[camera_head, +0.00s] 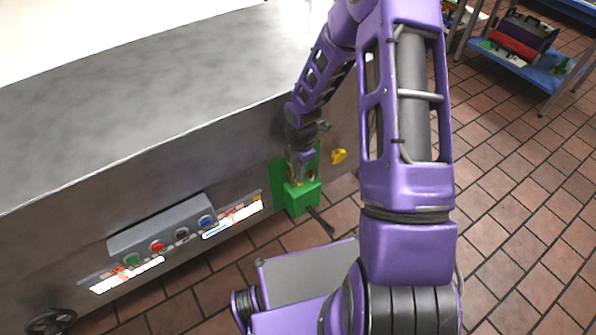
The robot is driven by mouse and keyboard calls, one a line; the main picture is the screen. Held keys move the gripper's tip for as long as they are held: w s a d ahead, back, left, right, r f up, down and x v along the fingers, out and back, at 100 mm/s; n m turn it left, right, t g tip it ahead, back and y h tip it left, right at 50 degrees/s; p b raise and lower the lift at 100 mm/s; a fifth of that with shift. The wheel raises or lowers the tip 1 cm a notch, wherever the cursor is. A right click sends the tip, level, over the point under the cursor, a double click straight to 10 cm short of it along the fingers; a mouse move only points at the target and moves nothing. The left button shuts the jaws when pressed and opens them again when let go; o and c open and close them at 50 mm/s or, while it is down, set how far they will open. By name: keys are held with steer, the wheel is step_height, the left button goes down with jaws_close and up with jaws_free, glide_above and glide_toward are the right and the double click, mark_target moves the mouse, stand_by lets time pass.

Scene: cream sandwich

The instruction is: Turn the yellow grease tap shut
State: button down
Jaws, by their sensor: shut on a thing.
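My gripper (296,181) points down along the front of the steel unit, at the green box (303,196). It is shut on a small yellowish part at the box, mostly hidden by the fingers, and I cannot tell its shape. A yellow handle (339,156) sticks out from the unit's front, a little to the right of my gripper and apart from it. I cannot tell which of these two yellow things is the grease tap. A green plate (279,176) stands behind the box.
The steel unit (150,100) fills the left. A grey control box (165,232) with coloured buttons is on its front, with a black handwheel (51,321) at lower left. A blue shelf (535,75) with items stands at the upper right. Tiled floor (525,200) is clear at right.

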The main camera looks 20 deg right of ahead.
steer(key=y+p, duration=0.1)
steer(key=d+y+p, duration=0.1)
steer(key=shift+w+r+g+p, duration=0.15)
steer(key=shift+g+p, duration=0.15)
steer(key=shift+p, duration=0.1)
steer(key=y+b, duration=0.1)
steer(key=y, duration=0.1)
steer(key=d+f+g+y+b, duration=0.1)
steer(key=y+b, duration=0.1)
steer(key=w+d+f+y+b, duration=0.1)
steer(key=shift+d+g+y+b, duration=0.25)
steer(key=shift+g+y+b, duration=0.05)
steer(key=shift+g+y, duration=0.1)
steer(key=y+b, duration=0.2)
steer(key=shift+w+d+f+g+y+b, duration=0.1)
steer(key=shift+d+f+g+y+b, duration=0.2)
steer(key=shift+d+f+g+b, duration=0.1)
steer(key=shift+d+f+g+y, duration=0.15)
steer(key=shift+g+y, duration=0.1)
steer(key=shift+y, duration=0.35)
steer(key=shift+d+f+g+y, duration=0.1)
steer(key=shift+g+y, duration=0.15)
steer(key=shift+y, duration=0.35)
steer(key=shift+d+f+g+y, duration=0.1)
steer(key=shift+f+g+y, duration=0.3)
steer(key=shift+y, duration=0.7)
steer(key=shift+f, duration=0.1)
